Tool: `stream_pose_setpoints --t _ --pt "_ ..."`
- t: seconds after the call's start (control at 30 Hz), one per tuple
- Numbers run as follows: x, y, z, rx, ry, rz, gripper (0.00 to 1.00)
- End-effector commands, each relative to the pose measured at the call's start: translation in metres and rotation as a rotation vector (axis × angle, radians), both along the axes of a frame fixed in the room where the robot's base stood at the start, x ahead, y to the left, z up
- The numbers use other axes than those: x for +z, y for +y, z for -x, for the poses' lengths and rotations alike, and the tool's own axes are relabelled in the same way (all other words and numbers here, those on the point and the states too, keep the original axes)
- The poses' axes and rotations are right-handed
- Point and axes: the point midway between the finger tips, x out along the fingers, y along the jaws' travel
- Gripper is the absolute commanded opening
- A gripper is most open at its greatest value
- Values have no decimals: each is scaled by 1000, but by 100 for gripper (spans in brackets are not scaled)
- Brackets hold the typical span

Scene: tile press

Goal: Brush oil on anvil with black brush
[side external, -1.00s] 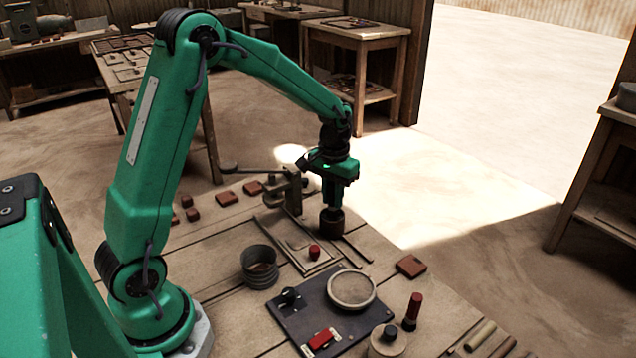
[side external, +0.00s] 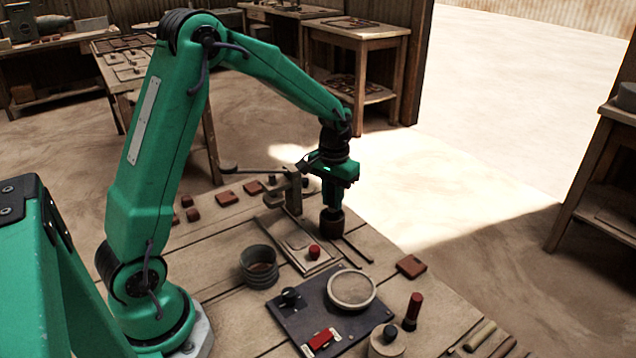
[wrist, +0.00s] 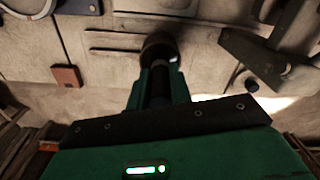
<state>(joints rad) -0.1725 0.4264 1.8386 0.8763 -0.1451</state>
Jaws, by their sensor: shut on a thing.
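My gripper (side external: 332,207) points down over a dark brown pot (side external: 331,223) standing beside the press. In the wrist view my gripper (wrist: 159,85) is shut on a dark upright handle, seemingly the black brush (wrist: 158,92). Its lower end is at or inside the dark round pot (wrist: 160,47); the bristles are hidden. The press frame with its lever (side external: 292,190) stands left of the gripper. Its pale base (side external: 284,236) carries a flat plate, seemingly the anvil, with a red-topped knob (side external: 314,252) near its front end.
A ribbed grey cup (side external: 259,268) stands left of the press base. In front lies a dark panel (side external: 300,315) with a round dish (side external: 351,289), a knob and a red switch. A red-handled tool (side external: 412,311) stands to its right. Thin strips (side external: 352,249) lie beside the pot.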

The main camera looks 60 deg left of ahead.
Motion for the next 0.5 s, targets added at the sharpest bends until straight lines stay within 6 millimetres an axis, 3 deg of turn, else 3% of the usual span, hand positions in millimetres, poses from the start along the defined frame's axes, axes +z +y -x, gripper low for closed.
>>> stream_pose_setpoints --t 0.5 --pt "-5 0 0 0 1 0 0"
